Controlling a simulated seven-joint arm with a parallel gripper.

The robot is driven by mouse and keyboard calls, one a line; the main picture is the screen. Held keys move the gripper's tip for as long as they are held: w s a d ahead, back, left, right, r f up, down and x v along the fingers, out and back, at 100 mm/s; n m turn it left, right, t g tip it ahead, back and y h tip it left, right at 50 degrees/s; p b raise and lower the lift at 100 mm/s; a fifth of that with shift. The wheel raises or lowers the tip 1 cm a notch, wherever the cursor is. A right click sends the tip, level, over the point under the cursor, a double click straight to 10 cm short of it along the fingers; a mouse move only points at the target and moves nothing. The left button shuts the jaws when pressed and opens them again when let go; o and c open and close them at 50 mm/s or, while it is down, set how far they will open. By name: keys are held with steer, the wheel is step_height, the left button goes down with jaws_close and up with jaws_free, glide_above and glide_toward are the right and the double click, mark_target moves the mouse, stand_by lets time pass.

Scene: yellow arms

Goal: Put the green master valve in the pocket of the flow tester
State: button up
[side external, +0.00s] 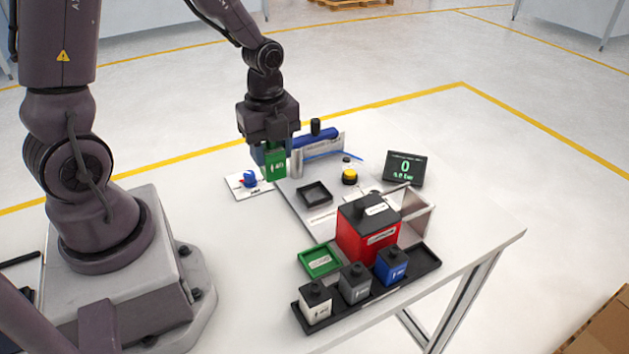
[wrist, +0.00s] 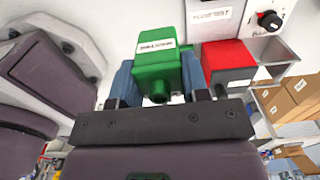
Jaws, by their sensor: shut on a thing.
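The green master valve (side external: 276,168) is a green block with a white label. My gripper (side external: 270,152) is shut on it and holds it upright near the back left edge of the flow tester's grey plate (side external: 308,222). In the wrist view the valve (wrist: 157,45) sits between the two blue fingers of my gripper (wrist: 158,82). A black square-rimmed pocket (side external: 303,198) on the plate looks empty, to the right and front of the valve. Whether the valve's underside touches anything cannot be told.
A white plate with a blue knob (side external: 249,180) lies left of the valve. A blue cylinder (side external: 317,137), yellow button (side external: 349,177) and display reading 0 (side external: 404,168) stand behind. A red block (side external: 368,230), green tray (side external: 320,261) and black rack (side external: 427,262) of small blocks are in front.

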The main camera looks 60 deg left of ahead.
steer(key=w+f, duration=0.2)
steer(key=w, duration=0.1)
steer(key=w+a+f, duration=0.1)
steer(key=w+f, duration=0.2)
steer(key=w+a+f, duration=0.1)
steer(key=w+f, duration=0.2)
steer(key=shift+w+a+f, duration=0.1)
steer(key=shift+w+a, duration=0.15)
steer(key=shift+w, duration=0.15)
steer(key=shift+w+f, duration=0.1)
steer(key=shift+f, duration=1.5)
steer(key=o, duration=1)
steer(key=shift+f, duration=0.15)
steer(key=shift+c, duration=0.2)
